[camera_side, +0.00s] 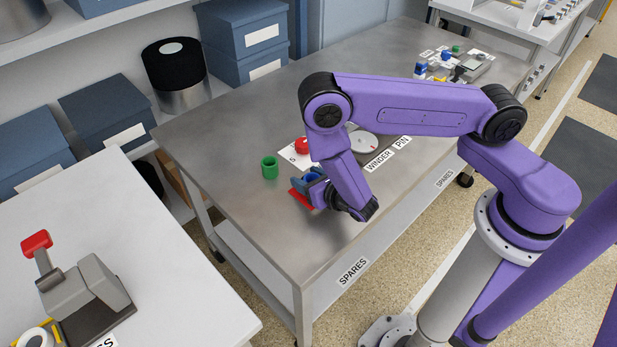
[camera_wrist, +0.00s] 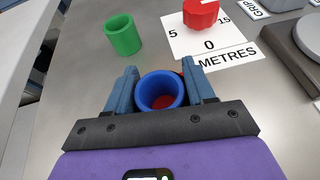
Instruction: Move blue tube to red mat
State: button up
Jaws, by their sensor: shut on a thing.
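My gripper (camera_side: 309,188) is low over the steel table, at the red mat (camera_side: 299,200). In the wrist view my gripper (camera_wrist: 159,80) has one blue-grey finger on each side of the blue tube (camera_wrist: 160,90) and is shut on it. The tube is upright and its open top faces the camera. Red shows through its bore, so the tube is over the red mat. The mat is mostly hidden by the gripper and tube. I cannot tell whether the tube touches the mat or hangs just above it.
A green tube (camera_side: 269,167) stands upright close by, left of the gripper. A red knob (camera_side: 302,146) sits on a white dial card (camera_wrist: 207,38) marked METRES. A round grey plate (camera_side: 364,144) lies behind my arm. The table's front left is clear.

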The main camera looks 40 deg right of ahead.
jog(key=o, duration=1.1)
jog(key=shift+r, duration=0.2)
jog(key=v, duration=1.2)
jog(key=s+d+r+m+g+h, duration=0.4)
jog(key=d+r+m+g+h, duration=0.25)
jog(key=d+r+m, duration=0.55)
jog(key=s+a+r+m+g+y, duration=0.2)
jog(key=s+m, duration=0.1)
jog(key=s, duration=0.1)
jog(key=s+a+r+m+g+y, duration=0.2)
jog(key=s+m+y, duration=0.1)
jog(key=s+a+r+m+g+y, duration=0.1)
jog(key=s+r+m+g+y, duration=0.1)
jog(key=s+r+m+y, duration=0.1)
jog(key=shift+s+a+m+g+y, duration=0.15)
jog(key=shift+s+a+m+g, duration=0.1)
jog(key=shift+s, duration=0.15)
jog(key=shift+s+a+m+g+y, duration=0.15)
jog(key=shift+s+m, duration=0.1)
jog(key=shift+s, duration=0.2)
